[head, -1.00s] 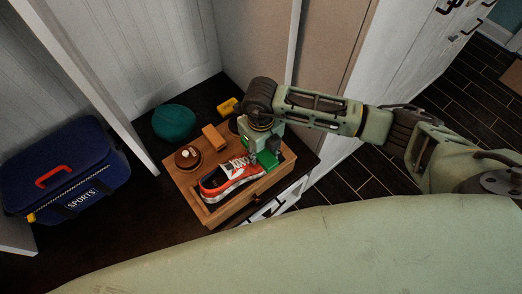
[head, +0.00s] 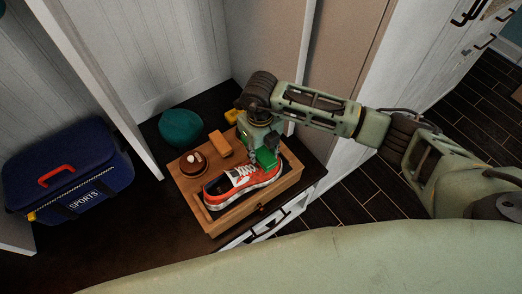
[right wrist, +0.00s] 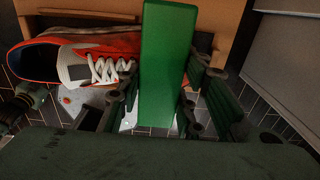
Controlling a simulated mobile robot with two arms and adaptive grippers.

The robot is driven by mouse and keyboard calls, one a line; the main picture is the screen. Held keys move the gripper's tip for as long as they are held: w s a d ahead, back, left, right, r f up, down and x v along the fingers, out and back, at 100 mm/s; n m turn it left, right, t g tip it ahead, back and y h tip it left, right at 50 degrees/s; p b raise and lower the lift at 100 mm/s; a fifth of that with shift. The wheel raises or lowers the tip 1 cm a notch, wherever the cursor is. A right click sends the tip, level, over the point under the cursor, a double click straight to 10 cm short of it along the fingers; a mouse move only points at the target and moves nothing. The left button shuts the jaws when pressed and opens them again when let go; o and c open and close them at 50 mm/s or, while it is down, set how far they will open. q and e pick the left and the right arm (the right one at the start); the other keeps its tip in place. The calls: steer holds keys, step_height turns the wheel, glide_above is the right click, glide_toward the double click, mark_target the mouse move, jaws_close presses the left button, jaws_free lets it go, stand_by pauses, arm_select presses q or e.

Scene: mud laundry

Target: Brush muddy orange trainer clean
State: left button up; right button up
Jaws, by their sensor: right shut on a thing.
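The orange trainer (head: 243,185) with white laces and a white sole lies on its side of the wooden tray (head: 213,222), toe to the right. In the right wrist view the trainer (right wrist: 45,55) fills the upper left. My right gripper (head: 262,150) is shut on a green block-shaped brush (right wrist: 165,60), held over the toe end of the trainer. The green brush also shows in the head view (head: 266,158). Its bristles are hidden, and I cannot tell whether it touches the shoe. Mud is too small to make out. My left gripper is out of view.
On the tray behind the shoe are a round brown tin (head: 193,163) and a tan block (head: 220,144). A teal beanie (head: 181,128) and a yellow item (head: 232,116) lie behind. A blue sports bag (head: 66,170) stands left. A wall panel rises close behind my right arm.

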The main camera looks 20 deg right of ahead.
mark_target(268, 158)
steer(key=shift+f, duration=0.1)
steer(key=shift+s, duration=0.1)
steer(key=shift+s+d+p, duration=0.25)
steer(key=shift+s+p, duration=0.05)
steer(key=shift+s, duration=0.15)
steer(key=shift+s+d+p, duration=0.2)
steer(key=shift+s+p, duration=0.05)
steer(key=shift+s, duration=0.35)
steer(key=shift+s+d+p, duration=0.2)
steer(key=shift+s+p, duration=0.05)
steer(key=shift+s, duration=0.3)
steer(key=shift+w+a+b, duration=0.3)
steer(key=shift+w+b, duration=0.35)
steer(key=shift+w, duration=0.1)
steer(key=shift+w+a+b, duration=0.2)
steer(key=shift+w+b, duration=0.1)
steer(key=shift+w, duration=0.2)
steer(key=shift+w+a+b, duration=0.2)
steer(key=shift+w+b, duration=0.1)
steer(key=shift+w, duration=0.2)
